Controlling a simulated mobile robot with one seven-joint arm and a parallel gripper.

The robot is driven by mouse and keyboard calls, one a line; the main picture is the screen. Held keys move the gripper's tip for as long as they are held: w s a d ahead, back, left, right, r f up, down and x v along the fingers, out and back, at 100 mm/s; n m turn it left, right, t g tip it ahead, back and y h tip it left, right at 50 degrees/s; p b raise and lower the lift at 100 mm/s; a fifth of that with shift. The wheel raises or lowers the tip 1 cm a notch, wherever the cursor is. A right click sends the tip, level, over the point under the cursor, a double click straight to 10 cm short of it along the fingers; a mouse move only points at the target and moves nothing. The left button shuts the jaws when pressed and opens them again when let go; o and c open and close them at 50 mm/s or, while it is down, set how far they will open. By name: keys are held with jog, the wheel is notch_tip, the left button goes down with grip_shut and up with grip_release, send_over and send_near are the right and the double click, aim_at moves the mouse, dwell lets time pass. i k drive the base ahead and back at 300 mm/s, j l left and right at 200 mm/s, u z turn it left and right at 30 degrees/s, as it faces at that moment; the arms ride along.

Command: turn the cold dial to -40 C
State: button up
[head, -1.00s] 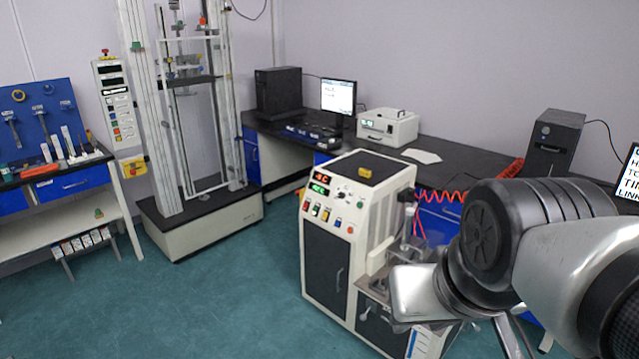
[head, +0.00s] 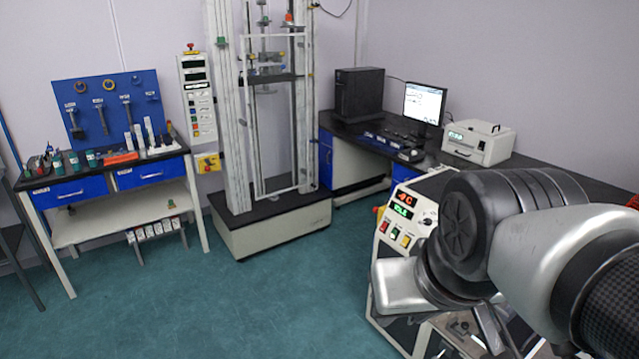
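The cream machine cabinet (head: 421,183) stands at the lower right of the head view, partly hidden behind my arm. Its sloped panel has a red-lit display (head: 405,196) and a green-lit display (head: 401,211), too small to read surely. A small round control (head: 427,221) shows right of the displays, close to my arm's outline. I cannot tell if it is the cold dial, and its pointer and scale are not readable. My gripper (head: 488,332) hangs at the lower right, in front of the cabinet. Its fingers are largely hidden, so its opening does not show.
Coloured buttons (head: 393,233) sit below the displays. A tall test frame (head: 270,232) stands at the centre back. A tool bench (head: 130,212) is at the left. A black-topped bench (head: 440,160) runs along the back right. The green floor (head: 200,310) in the middle is clear.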

aim_at(426, 222)
jog(key=i+j, duration=0.15)
jog(key=i, duration=0.3)
jog(key=i+j+z, duration=0.1)
jog(key=i, duration=0.3)
jog(key=i+j, duration=0.25)
jog(key=i, duration=0.2)
jog(key=i+j+z, duration=0.1)
jog(key=z, duration=0.35)
jog(key=i+j+z, duration=0.25)
jog(key=z, duration=0.25)
jog(key=i+j+z, duration=0.2)
jog(key=z, duration=0.25)
jog(key=i+j+z, duration=0.1)
jog(key=j+z, duration=0.15)
jog(key=i+j+z, duration=0.1)
jog(key=j+z, duration=0.2)
jog(key=j, duration=0.1)
